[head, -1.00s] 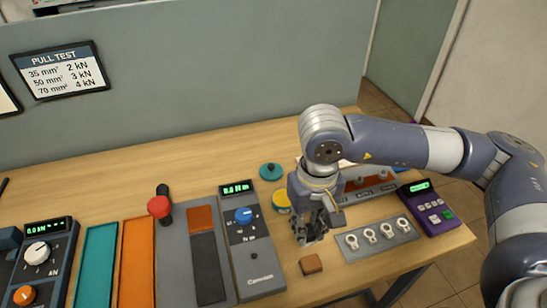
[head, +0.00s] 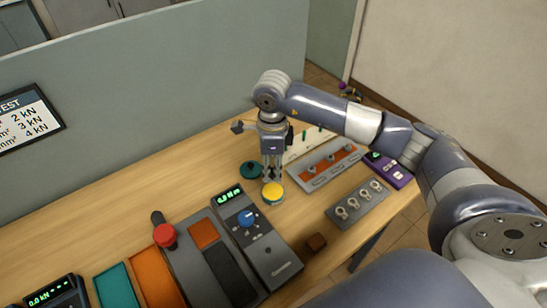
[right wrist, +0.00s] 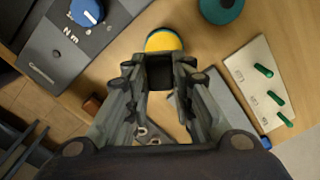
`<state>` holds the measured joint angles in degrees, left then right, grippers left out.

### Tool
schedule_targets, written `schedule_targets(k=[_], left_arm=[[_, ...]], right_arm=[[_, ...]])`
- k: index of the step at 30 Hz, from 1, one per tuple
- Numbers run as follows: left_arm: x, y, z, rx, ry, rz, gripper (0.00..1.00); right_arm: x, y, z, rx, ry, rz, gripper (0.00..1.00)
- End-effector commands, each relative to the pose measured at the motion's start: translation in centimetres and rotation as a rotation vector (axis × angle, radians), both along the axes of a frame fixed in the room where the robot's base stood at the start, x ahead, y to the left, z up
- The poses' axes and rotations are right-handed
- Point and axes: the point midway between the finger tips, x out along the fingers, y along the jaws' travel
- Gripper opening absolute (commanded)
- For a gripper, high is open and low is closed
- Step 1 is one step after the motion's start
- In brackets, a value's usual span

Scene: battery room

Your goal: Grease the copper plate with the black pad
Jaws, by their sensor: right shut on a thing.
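My right gripper (head: 272,177) points down just above a round yellow-topped tin (head: 272,193), beside the teal lid (head: 251,170). In the right wrist view its fingers are shut on a dark block, the black pad (right wrist: 160,73). The pad overlaps the near edge of the yellow top (right wrist: 163,43); I cannot tell whether they touch. A copper plate (head: 204,234) lies on a grey fixture (head: 184,262), at the far end of a black strip (head: 228,272). My left gripper is not in view.
A grey dial unit (head: 262,250) stands between the fixture and the tin. A brown block (head: 316,242) lies near the front edge. A lug tray (head: 345,212), an orange-topped rack (head: 322,167) and a purple meter (head: 399,176) are at right. The table's back left is clear.

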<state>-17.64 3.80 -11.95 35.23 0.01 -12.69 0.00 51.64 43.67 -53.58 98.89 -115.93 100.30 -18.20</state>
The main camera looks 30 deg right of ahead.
Motion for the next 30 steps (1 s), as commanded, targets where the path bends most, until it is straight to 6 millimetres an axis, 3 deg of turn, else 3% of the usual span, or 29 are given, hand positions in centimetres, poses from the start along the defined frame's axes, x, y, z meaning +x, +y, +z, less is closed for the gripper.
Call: schedule_targets(k=[4,10,24,30], left_arm=[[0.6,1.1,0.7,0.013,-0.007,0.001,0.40],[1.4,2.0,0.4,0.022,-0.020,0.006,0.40],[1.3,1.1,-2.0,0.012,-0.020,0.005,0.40],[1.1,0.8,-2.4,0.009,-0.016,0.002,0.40]], right_arm=[[0.4,-0.6,-0.2,-0.004,0.008,-0.133,0.04],[0.4,-0.7,-1.0,-0.004,0.011,-0.164,0.04],[0.4,-0.7,-5.4,-0.003,0.010,-0.161,0.04],[0.4,-0.7,-6.3,-0.004,0.008,-0.160,0.04]])
